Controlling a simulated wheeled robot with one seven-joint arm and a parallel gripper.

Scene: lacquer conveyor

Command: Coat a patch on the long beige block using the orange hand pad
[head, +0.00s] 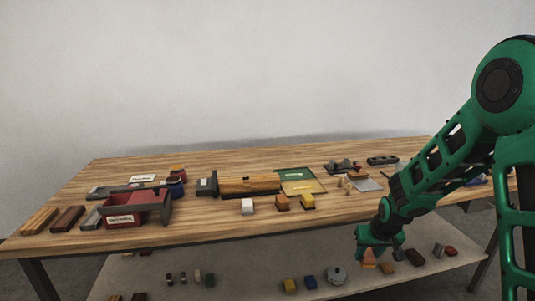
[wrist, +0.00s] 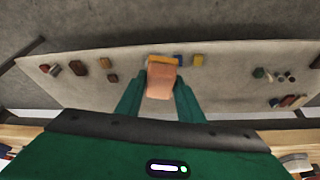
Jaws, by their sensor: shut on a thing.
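The long beige block (head: 250,185) lies on the wooden tabletop, left of the middle in the head view, with a dark holder at its left end. My gripper (head: 370,252) hangs low in front of the table's front edge, well right of the block. In the wrist view its two green fingers (wrist: 160,90) are shut on an orange pad (wrist: 160,80), which I take for the orange hand pad. The pad shows small in the head view (head: 368,260). Another orange piece (head: 282,203) sits on the tabletop near the block. The pad's far side is hidden.
A red bin (head: 137,207) is at the left. Green and yellow sheets (head: 296,175) lie behind. The lower shelf (head: 250,278) below holds several small items.

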